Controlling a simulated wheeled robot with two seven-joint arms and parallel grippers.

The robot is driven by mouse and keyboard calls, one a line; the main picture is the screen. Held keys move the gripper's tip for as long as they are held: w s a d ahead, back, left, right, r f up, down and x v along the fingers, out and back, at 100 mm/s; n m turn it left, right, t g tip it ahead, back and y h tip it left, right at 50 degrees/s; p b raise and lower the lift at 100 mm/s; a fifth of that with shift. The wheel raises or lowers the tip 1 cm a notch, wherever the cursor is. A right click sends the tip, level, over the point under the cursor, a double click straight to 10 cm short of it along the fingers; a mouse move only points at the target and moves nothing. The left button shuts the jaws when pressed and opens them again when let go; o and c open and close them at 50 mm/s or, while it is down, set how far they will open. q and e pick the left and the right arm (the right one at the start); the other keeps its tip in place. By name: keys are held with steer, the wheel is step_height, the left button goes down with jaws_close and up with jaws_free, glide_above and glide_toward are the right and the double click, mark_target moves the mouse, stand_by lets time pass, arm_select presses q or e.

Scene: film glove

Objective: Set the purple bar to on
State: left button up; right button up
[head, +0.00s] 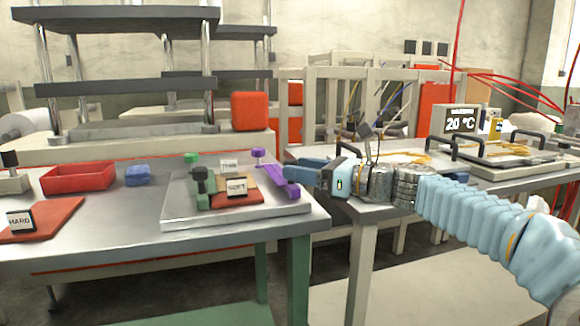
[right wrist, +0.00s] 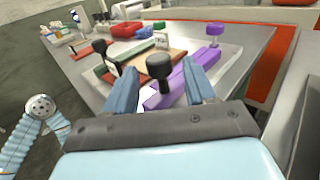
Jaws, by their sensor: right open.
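The purple bar (head: 274,174) lies on the right part of a grey metal plate (head: 180,215) on the table. A purple knob (head: 258,154) stands at its far end. My right gripper (head: 294,174) is at the bar's near right end. In the right wrist view the open fingers (right wrist: 163,88) stand either side of the near part of the purple bar (right wrist: 193,77). I cannot tell whether they touch it. A black knob (right wrist: 160,66) shows between the fingers and hides part of the bar; its mounting is unclear. My left gripper is not in view.
Left of the bar are a brown board, a "SOFT" sign (head: 237,187) and a green bar (head: 202,187) with a black knob. A red tray (head: 78,178) and a blue block (head: 138,175) stand farther left. The table's front strip is clear.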

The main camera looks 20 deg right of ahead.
steer(key=shift+x, duration=1.5)
jaws_close()
